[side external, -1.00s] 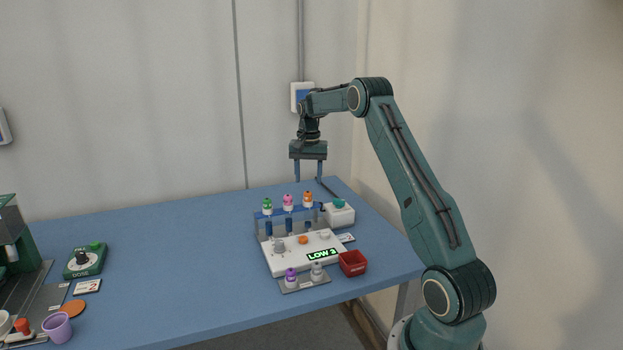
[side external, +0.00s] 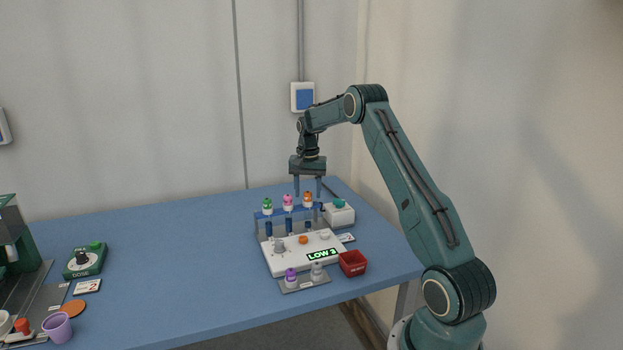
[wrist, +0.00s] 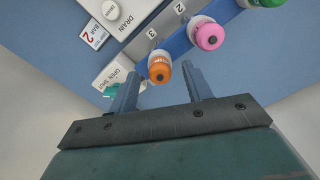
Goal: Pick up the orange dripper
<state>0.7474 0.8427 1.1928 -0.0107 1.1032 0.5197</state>
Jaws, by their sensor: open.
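The orange dripper (side external: 308,197) stands upright at the right end of a blue rack (side external: 294,211), beside a pink dripper (side external: 288,201) and a green dripper (side external: 267,205). In the wrist view the orange dripper (wrist: 160,69) shows just ahead of my fingers, near slot label 3. My gripper (side external: 308,194) is open and empty. In the side view its fingertips are around the height of the orange cap; I cannot tell whether they straddle it. In the wrist view my gripper (wrist: 160,78) has one finger to each side of the dripper's line.
A white device (side external: 280,262) showing "LOW 3" stands in front of the rack. A white box with a teal button (side external: 339,214) is right of it. A red bin (side external: 353,263) and a grey tray holding a purple dripper (side external: 290,277) are nearer. The table's middle is clear.

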